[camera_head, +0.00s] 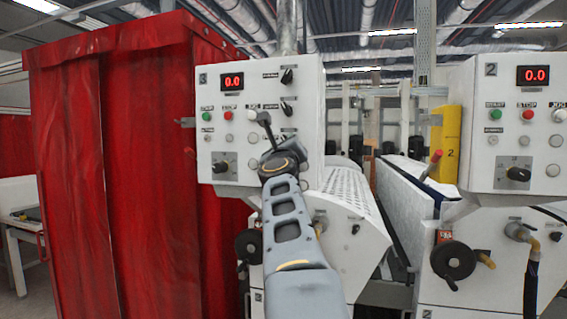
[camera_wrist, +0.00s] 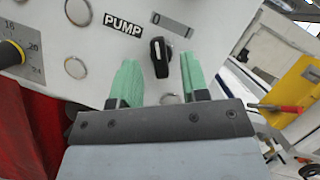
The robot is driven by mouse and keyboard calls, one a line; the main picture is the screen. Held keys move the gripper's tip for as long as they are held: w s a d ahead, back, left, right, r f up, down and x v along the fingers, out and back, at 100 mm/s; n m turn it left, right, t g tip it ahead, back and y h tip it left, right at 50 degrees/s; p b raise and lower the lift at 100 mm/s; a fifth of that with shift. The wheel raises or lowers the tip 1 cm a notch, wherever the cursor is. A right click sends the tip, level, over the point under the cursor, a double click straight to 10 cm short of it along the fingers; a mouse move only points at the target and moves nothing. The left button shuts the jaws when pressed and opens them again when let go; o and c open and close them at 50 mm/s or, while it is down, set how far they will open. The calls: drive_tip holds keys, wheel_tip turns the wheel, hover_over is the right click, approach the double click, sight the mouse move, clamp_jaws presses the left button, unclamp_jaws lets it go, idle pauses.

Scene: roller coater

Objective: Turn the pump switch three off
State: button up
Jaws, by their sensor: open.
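In the wrist view the black pump switch (camera_wrist: 160,57) sits on a white panel, right of a PUMP label (camera_wrist: 123,25). Its white mark points up in the picture, toward the 0 end of a small grey scale plate (camera_wrist: 173,25). My gripper (camera_wrist: 159,62) is open, with its green fingers on both sides of the switch and a visible gap on each side. I cannot tell how deep the fingers reach. In the head view my gripper (camera_head: 266,122) is in front of the right part of control panel three (camera_head: 220,125); it hides part of the panel there.
Panel three also carries a red 0.0 display (camera_head: 232,81), buttons, two upper black knobs (camera_head: 287,76) and a scaled dial (camera_head: 225,167). A red curtain (camera_head: 140,160) stands close on the left. Panel two (camera_head: 510,120) and a handwheel (camera_head: 453,260) are on the right.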

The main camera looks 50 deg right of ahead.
drive_tip(key=b+v, duration=0.1)
drive_tip(key=v, duration=1)
drive_tip(key=shift+s+a+b, duration=0.2)
drive_tip(key=shift+s+b, duration=0.05)
drive_tip(key=shift+b, duration=0.1)
drive_tip(key=w+a+f+n+y, duration=0.35)
drive_tip(key=f+n, duration=0.25)
drive_tip(key=n, duration=0.2)
drive_tip(key=w+a+f+n+t+y, duration=0.1)
drive_tip(key=w+a+f+n+y, duration=0.15)
drive_tip(key=f+n+y, duration=0.35)
drive_tip(key=w+a+f+n+y, duration=0.25)
drive_tip(key=f+n, duration=0.35)
drive_tip(key=n, duration=0.3)
drive_tip(key=s+a+f+n+g+y, duration=0.1)
drive_tip(key=s+a+f+n+g, duration=0.2)
drive_tip(key=f, duration=0.6)
drive_tip(key=s+a+f+n+g+y+b, duration=0.1)
drive_tip(key=s+a+f+n+g+y, duration=0.1)
drive_tip(key=a+f+n, duration=0.6)
drive_tip(key=s+a+f+n+g+y, duration=0.2)
drive_tip(key=s+a+f+n+g, duration=0.3)
drive_tip(key=f, duration=0.4)
drive_tip(key=shift+s+a+f+n, duration=0.25)
drive_tip(key=shift+s+f+n, duration=0.05)
drive_tip(key=shift+s, duration=0.45)
